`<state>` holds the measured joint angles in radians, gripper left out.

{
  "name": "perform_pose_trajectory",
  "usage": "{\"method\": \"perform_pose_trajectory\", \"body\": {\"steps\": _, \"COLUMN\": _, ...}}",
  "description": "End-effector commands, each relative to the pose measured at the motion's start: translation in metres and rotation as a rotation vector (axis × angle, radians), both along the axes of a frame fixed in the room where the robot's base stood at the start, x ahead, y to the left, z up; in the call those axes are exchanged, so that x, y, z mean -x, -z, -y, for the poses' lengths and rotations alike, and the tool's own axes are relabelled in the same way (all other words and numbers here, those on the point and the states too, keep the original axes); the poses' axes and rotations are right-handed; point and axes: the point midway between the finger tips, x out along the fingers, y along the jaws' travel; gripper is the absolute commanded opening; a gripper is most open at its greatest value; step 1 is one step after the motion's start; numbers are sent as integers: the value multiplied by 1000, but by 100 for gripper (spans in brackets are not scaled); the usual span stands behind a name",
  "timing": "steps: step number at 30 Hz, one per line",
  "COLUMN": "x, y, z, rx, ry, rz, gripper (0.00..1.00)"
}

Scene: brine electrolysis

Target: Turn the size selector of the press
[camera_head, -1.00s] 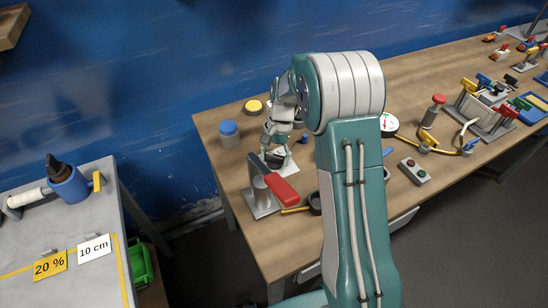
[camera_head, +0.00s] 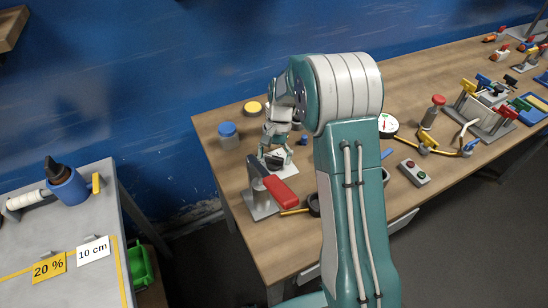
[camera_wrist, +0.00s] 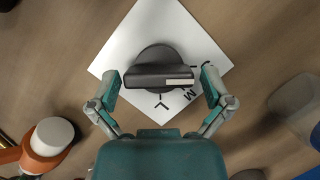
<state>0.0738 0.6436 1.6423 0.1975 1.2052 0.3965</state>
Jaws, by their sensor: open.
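The size selector is a dark round knob with a raised bar (camera_wrist: 158,78), and the bar has a pale mark near its right end. It sits on a white square plate (camera_wrist: 135,45) with black letters, one of them an M. The bar lies roughly level across the wrist view. My gripper (camera_wrist: 160,86) is open, with one finger to each side of the bar and a small gap visible on both sides. In the head view my gripper (camera_head: 275,152) is low over the white plate (camera_head: 287,171) and partly hides the selector. The press (camera_head: 262,203) with its red lever (camera_head: 280,192) stands just in front.
A blue-lidded jar (camera_head: 228,135) and a yellow-topped pot (camera_head: 252,108) stand left of and behind my gripper. A button box (camera_head: 414,172) and a white dial (camera_head: 387,125) lie to the right. In the wrist view an orange and white object (camera_wrist: 48,140) is at the lower left.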

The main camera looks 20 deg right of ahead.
Motion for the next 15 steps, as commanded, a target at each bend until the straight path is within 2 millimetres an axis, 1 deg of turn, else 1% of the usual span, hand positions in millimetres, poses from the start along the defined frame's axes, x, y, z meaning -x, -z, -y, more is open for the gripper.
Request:
{"method": "perform_pose_trajectory", "body": {"steps": 5, "x": 0, "y": -2, "z": 0, "rx": -1, "ry": 0, "rz": -1, "gripper": 100}}
{"method": "perform_pose_trajectory", "body": {"steps": 8, "x": -4, "y": -12, "z": 3, "rx": 0, "ry": 0, "rz": 0, "gripper": 100}}
{"method": "perform_pose_trajectory", "body": {"steps": 11, "x": -10, "y": -28, "z": 6, "rx": 1, "ry": 0, "rz": 1, "gripper": 100}}
{"method": "perform_pose_trajectory", "body": {"steps": 15, "x": -21, "y": -56, "z": 13, "rx": 1, "ry": 1, "rz": 2, "gripper": 100}}
